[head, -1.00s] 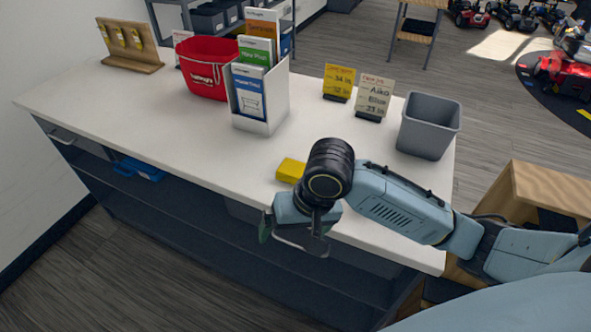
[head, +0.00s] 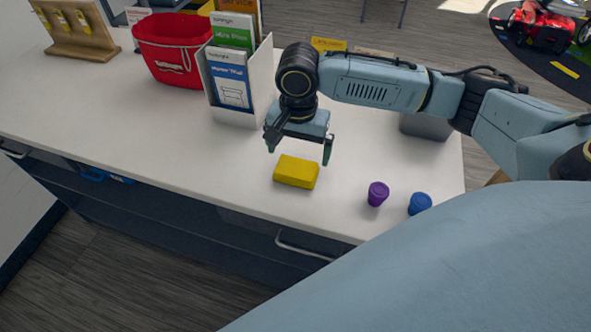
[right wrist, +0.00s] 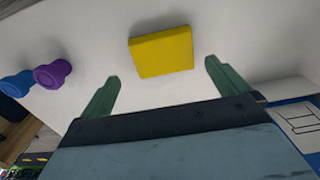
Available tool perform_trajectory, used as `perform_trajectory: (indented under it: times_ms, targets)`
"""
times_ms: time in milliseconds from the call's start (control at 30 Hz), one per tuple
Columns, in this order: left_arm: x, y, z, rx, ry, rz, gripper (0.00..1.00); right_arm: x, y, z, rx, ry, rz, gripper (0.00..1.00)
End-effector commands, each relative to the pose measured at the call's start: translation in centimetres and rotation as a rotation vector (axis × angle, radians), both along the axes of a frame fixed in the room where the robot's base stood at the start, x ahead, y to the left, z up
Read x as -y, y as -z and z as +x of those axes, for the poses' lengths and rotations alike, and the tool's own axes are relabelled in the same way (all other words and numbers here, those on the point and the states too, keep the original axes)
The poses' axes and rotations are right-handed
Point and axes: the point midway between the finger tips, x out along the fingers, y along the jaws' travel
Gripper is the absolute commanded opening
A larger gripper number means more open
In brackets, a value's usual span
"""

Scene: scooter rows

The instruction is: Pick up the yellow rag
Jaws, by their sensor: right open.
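The yellow rag (head: 296,172) is a folded block lying flat on the white counter near its front edge. It also shows in the right wrist view (right wrist: 161,52), just beyond and between the fingertips. My right gripper (head: 299,157) is open and empty above the counter, just behind the rag in the head view. Its two green fingers show in the right wrist view (right wrist: 161,68), spread wider than the rag and not touching it. My left gripper is not in view.
A purple cup (head: 377,194) and a blue cup (head: 420,203) stand right of the rag. A brochure holder (head: 262,85) and a red bucket (head: 172,50) stand behind left. A grey bin (head: 425,125) is partly hidden behind my arm. The counter (head: 130,130) left of the rag is clear.

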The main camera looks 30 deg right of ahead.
Motion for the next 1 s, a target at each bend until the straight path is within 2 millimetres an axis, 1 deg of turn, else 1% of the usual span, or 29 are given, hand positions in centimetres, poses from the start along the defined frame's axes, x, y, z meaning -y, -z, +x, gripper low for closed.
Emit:
perform_trajectory:
  times_ms: [67, 167, 233, 333, 433, 533, 633, 800, 867, 1000]
  targets:
    - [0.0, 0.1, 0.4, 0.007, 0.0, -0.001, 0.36, 0.0, 0.7, 0.0, 0.001, 0.0, -0.001, 1.0]
    - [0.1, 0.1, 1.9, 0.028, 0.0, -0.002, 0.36, 0.0, 1.3, 0.0, 0.001, 0.0, 0.0, 1.0]
    - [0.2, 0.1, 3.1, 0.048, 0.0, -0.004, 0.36, -0.1, 2.0, 0.0, 0.001, -0.001, -0.001, 1.0]
    - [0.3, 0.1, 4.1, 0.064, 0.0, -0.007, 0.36, -0.2, 3.6, 0.1, -0.001, -0.001, -0.001, 1.0]
    - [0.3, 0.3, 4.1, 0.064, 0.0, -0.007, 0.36, -0.3, 5.1, 0.1, 0.0, -0.002, -0.001, 1.0]
    - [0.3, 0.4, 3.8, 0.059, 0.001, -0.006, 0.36, -0.3, 6.0, 0.1, 0.001, -0.002, -0.001, 1.0]
    - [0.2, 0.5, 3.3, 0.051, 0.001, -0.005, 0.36, -0.3, 6.3, 0.1, 0.001, -0.003, 0.0, 1.0]
    - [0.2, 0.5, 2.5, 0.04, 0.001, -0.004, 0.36, -0.3, 6.2, 0.1, 0.003, -0.003, 0.0, 1.0]
    - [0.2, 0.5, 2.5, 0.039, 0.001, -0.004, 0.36, -0.3, 6.2, 0.1, 0.003, -0.003, 0.0, 0.93]
    - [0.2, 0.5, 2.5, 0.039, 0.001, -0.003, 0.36, -0.3, 6.2, 0.1, 0.003, -0.003, 0.0, 0.75]
